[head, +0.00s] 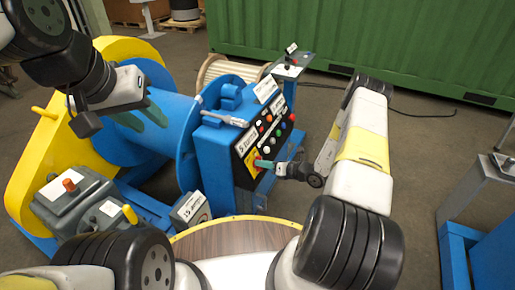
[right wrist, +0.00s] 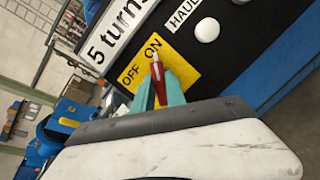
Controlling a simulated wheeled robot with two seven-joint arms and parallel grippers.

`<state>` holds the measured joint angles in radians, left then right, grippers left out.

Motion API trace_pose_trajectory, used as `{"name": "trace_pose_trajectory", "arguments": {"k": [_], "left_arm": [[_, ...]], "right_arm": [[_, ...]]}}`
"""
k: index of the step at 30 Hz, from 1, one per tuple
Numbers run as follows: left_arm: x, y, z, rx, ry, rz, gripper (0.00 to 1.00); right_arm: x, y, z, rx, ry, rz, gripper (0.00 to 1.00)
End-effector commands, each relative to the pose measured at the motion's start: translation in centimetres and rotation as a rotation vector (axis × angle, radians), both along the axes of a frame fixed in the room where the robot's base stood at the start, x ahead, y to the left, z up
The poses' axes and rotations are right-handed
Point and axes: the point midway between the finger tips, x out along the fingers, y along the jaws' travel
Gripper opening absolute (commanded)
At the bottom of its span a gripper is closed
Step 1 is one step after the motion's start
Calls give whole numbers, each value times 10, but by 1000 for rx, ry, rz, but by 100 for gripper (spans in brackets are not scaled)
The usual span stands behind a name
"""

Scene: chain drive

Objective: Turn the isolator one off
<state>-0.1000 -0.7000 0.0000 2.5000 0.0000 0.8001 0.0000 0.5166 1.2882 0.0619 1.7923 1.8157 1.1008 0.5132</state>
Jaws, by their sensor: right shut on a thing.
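The isolator is a red handle with a pale tip on a yellow plate marked OFF and ON; the yellow plate (head: 250,160) sits low on the front of the blue control cabinet (head: 217,160). In the right wrist view the red handle (right wrist: 158,82) points up, its tip close to the word ON on the plate (right wrist: 178,66). My right gripper (head: 266,164) is at the plate, its green fingers (right wrist: 159,92) shut on the handle from both sides. My left gripper (head: 146,118) is open and empty above the blue drum, away from the cabinet.
The cabinet panel carries several coloured buttons (head: 268,130) and a "5 turns" label (right wrist: 118,28). A white knob (right wrist: 207,30) is close to the isolator. A yellow wheel guard (head: 45,150) and a grey box with levers (head: 75,195) stand left. Open floor lies right of the cabinet.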

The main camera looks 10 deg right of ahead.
Motion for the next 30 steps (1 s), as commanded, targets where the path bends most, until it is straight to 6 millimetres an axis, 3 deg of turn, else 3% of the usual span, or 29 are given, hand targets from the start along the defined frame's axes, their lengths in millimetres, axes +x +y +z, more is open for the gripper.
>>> {"name": "trace_pose_trajectory", "arguments": {"k": [30], "left_arm": [[0,0,0,0,0,0,36]], "right_arm": [[0,-2,-1,-478,-704,424,0]]}}
